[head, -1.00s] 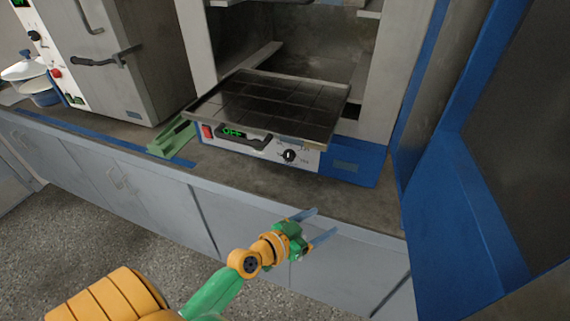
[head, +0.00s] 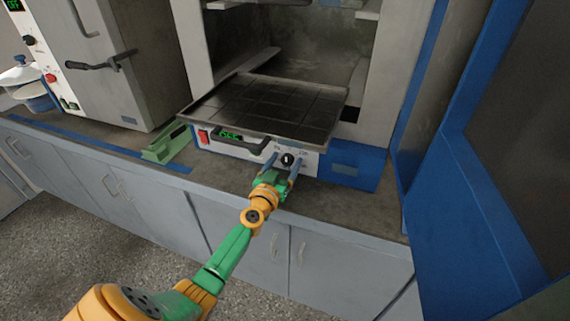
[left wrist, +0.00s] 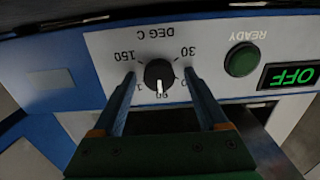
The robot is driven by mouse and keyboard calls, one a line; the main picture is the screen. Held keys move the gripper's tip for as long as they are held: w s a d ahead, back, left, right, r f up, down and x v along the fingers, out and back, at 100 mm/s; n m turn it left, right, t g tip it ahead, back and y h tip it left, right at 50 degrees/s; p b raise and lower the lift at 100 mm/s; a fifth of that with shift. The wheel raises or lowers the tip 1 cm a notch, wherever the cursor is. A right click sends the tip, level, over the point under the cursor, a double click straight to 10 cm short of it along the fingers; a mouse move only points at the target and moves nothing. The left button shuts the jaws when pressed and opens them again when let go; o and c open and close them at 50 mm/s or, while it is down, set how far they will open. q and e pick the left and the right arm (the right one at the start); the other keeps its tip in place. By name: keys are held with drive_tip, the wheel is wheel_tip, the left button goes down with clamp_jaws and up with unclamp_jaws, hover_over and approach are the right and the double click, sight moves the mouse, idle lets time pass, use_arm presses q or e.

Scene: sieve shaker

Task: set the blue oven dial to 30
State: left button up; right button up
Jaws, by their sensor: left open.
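The oven dial is a small black knob (head: 288,160) on the white front strip of the blue-based oven (head: 352,168). The left wrist view shows the dial (left wrist: 159,74) upside down, with "30" at upper right and "150" at upper left. Its white mark points down in that view, toward a partly hidden number that looks like 90. My left gripper (head: 284,164) is open, its two blue fingers on either side of the dial. In the left wrist view the fingers (left wrist: 160,80) flank the knob with visible gaps. My right gripper is not in view.
The green display (left wrist: 290,76) reads OFF, beside a green READY button (left wrist: 242,60). A red switch (head: 204,137) is at the strip's left end. A dark tray (head: 265,108) overhangs the panel. A green block (head: 167,143) lies left on the counter. A blue door stands open at right.

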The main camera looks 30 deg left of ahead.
use_arm(q)
clamp_jaws()
drive_tip(key=n, duration=0.5)
drive_tip(key=shift+n, duration=0.3)
drive_tip(key=n, duration=0.6)
drive_tip(key=shift+a+f, duration=0.1)
drive_tip(key=shift+f, duration=0.05)
drive_tip(key=n+b, duration=0.1)
drive_tip(key=n, duration=0.5)
drive_tip(key=shift+f+n, duration=0.1)
drive_tip(key=shift+n, duration=0.2)
drive_tip(key=n, duration=0.5)
drive_tip(key=shift+n, duration=0.3)
